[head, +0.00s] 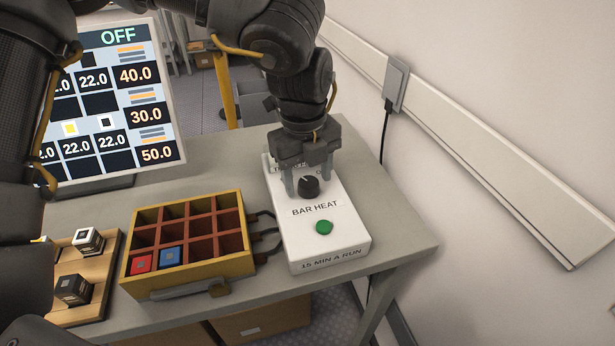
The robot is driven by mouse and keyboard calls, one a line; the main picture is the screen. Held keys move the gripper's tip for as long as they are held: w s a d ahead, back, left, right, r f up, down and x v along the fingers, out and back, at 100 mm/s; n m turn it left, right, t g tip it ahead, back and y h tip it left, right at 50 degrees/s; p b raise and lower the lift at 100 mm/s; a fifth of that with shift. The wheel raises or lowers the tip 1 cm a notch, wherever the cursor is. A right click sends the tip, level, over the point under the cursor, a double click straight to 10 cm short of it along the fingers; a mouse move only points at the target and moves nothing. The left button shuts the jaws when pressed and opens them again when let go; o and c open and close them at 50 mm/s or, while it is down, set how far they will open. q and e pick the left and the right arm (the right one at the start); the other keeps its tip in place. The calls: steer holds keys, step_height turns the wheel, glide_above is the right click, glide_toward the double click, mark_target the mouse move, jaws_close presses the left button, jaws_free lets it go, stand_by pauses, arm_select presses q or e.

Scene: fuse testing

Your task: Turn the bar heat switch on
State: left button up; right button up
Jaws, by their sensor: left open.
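The white bar heat box (305,238) stands on the right part of the table, labelled "BAR HEAT" and "15 MIN A RUN". Its black round knob (308,187) is on the top face, toward the far end. A green button (324,227) sits nearer the front. My left gripper (309,184) points down over the knob, open, with one finger on each side of it. I cannot tell whether the fingers touch it. The gripper partly hides the markings around the knob. My right gripper is not in view.
A yellow compartment box (190,268) with a red and a blue block stands left of the bar heat box. A wooden board (90,299) with small cubes is farther left. A screen (108,95) reading "OFF" stands behind. The wall (480,210) is close on the right.

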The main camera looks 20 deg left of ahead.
arm_select(q)
steer(key=shift+f, duration=0.35)
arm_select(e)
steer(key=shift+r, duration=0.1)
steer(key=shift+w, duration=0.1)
arm_select(q)
steer(key=shift+c, duration=0.4)
steer(key=c, duration=0.9)
steer(key=m+p, duration=0.4)
steer(key=m, duration=0.5)
steer(key=shift+w+r+m, duration=0.1)
steer(key=shift+m, duration=0.3)
steer(key=shift+m+g+p, duration=0.3)
steer(key=shift+m+p, duration=0.1)
steer(key=shift+m, duration=0.8)
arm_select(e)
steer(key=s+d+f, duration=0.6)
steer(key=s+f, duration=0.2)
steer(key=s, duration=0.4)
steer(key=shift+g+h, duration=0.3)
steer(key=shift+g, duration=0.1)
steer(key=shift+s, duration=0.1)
arm_select(q)
steer(key=o, duration=1)
